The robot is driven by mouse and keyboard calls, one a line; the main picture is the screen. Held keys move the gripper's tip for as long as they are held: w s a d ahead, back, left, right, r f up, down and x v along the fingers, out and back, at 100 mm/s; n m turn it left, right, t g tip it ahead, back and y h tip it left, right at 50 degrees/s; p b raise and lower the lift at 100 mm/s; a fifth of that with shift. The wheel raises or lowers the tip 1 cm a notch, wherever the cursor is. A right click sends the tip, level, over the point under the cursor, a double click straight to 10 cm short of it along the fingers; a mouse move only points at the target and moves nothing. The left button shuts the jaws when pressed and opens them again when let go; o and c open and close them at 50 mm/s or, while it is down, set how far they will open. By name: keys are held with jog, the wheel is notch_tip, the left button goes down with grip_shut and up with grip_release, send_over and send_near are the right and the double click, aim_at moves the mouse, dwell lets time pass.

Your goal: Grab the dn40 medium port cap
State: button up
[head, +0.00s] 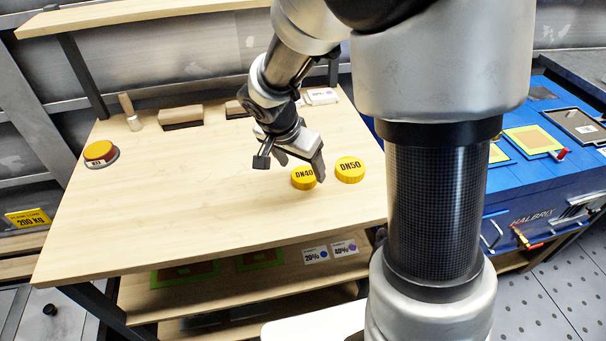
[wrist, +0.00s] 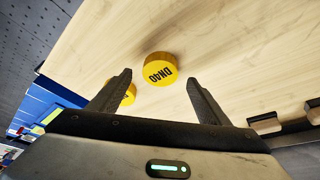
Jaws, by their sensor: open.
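The DN40 cap (head: 303,178) is a yellow round cap with black lettering, lying on the wooden workbench (head: 180,215). My gripper (head: 291,168) is open and empty, above the bench and close to this cap; its right finger partly overlaps it in the head view. In the wrist view the DN40 cap (wrist: 160,69) lies beyond and between the tips of my open gripper (wrist: 158,80), not touched by them as far as I can tell. A larger yellow DN50 cap (head: 349,170) sits just right of it; in the wrist view it is partly hidden behind the left finger.
A red and yellow button (head: 100,153) stands at the bench's left. A blue cabinet (head: 520,190) stands to the right. The bench's front left is clear.

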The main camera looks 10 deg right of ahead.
aim_at(304, 174)
jog(key=x, duration=0.3)
jog(key=c, duration=1.1)
jog(key=shift+r, duration=0.1)
